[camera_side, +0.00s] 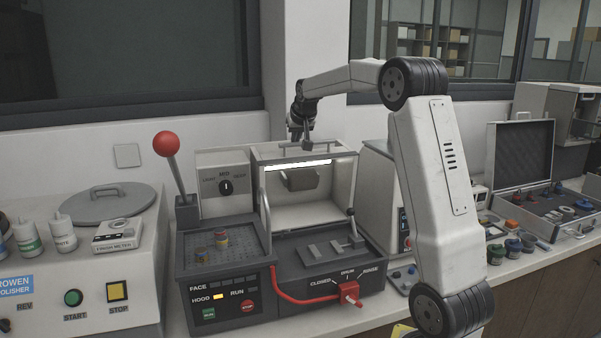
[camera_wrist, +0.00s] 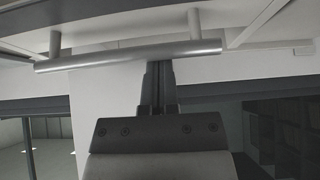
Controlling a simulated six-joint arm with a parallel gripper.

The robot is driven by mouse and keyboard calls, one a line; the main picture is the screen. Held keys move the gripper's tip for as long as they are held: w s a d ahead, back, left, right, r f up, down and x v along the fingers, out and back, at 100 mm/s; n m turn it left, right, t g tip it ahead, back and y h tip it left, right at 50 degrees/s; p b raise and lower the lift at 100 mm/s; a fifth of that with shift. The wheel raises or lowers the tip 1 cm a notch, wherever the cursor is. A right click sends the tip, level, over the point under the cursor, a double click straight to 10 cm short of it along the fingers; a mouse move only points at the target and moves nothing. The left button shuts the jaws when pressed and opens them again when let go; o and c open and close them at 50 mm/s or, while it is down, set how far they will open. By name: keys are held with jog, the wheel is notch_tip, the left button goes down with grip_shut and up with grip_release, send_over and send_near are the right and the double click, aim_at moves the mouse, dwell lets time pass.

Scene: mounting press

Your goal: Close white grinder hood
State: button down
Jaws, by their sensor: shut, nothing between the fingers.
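The white grinder hood (camera_side: 300,150) is raised, and the front of the grinder's chamber stands open below it. Its grey bar handle (camera_side: 318,148) runs along the hood's upper front edge. In the wrist view the handle (camera_wrist: 110,58) crosses the top as a round bar on two posts. My gripper (camera_side: 306,143) is at the handle, coming from above and behind. In the wrist view its fingers (camera_wrist: 158,68) are shut together with nothing between them, their tips at the bar's edge. I cannot tell whether they touch it.
A red-knobbed lever (camera_side: 166,144) stands at the grinder's left. A polisher (camera_side: 130,270) is on the left. An open case (camera_side: 520,155) lies on the right.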

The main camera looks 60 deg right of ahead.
aim_at(300, 160)
jog(key=shift+s+a, duration=0.3)
jog(key=shift+s+a+t+h, duration=0.3)
jog(key=shift+s+a, duration=0.5)
jog(key=shift+s, duration=0.05)
jog(key=s+a+f, duration=1)
jog(key=s+a, duration=0.4)
jog(key=shift+s+a+f, duration=0.2)
jog(key=shift+s+a, duration=0.05)
dwell(0.6)
